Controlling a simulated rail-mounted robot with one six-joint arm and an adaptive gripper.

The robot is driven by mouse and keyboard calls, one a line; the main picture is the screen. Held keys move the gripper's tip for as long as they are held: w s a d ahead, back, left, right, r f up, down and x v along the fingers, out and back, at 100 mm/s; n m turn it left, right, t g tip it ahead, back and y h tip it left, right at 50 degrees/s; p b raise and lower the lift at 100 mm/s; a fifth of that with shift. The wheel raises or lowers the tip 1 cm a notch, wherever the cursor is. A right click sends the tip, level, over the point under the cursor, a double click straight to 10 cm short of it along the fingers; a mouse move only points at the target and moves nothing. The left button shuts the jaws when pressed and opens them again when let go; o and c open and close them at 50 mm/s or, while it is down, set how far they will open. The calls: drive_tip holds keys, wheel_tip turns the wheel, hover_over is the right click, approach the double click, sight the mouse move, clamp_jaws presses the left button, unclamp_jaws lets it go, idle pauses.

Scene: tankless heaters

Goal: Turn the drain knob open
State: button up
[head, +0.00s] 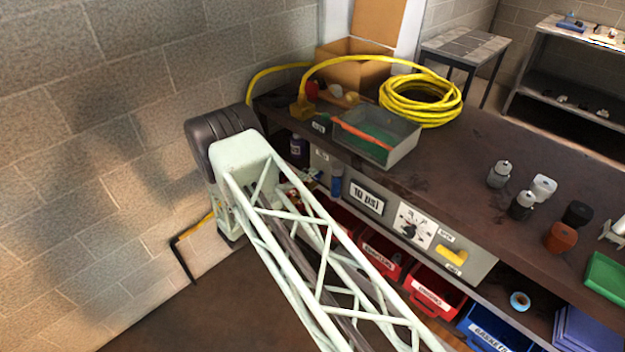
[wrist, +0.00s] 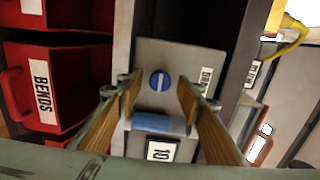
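A round blue knob (wrist: 159,80) with a pale bar across its middle is set in a grey panel (wrist: 192,58) in the wrist view. The bar stands close to upright in that picture. A label (wrist: 206,78) at the panel's right is partly hidden by a finger and reads roughly "DRA". My gripper (wrist: 158,92) is open, with its two wood-coloured fingers on either side of the knob. Nothing is between the fingers, and I cannot tell the depth gap to the knob. In the head view my arm hides most of the gripper, and I cannot make out the knob.
A blue cylinder (wrist: 160,124) and a "10 PSI" display (head: 366,197) sit along the same panel. Red bins (head: 385,255) stand under the bench (head: 455,155). A grey tray (head: 405,148) and coiled yellow hose (head: 420,100) lie on top. A block wall (head: 110,130) is at the left.

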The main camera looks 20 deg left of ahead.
drive_tip(key=v, duration=1)
drive_tip(key=shift+s, duration=0.3)
drive_tip(key=shift+a+r, duration=0.1)
drive_tip(key=shift+r, duration=0.05)
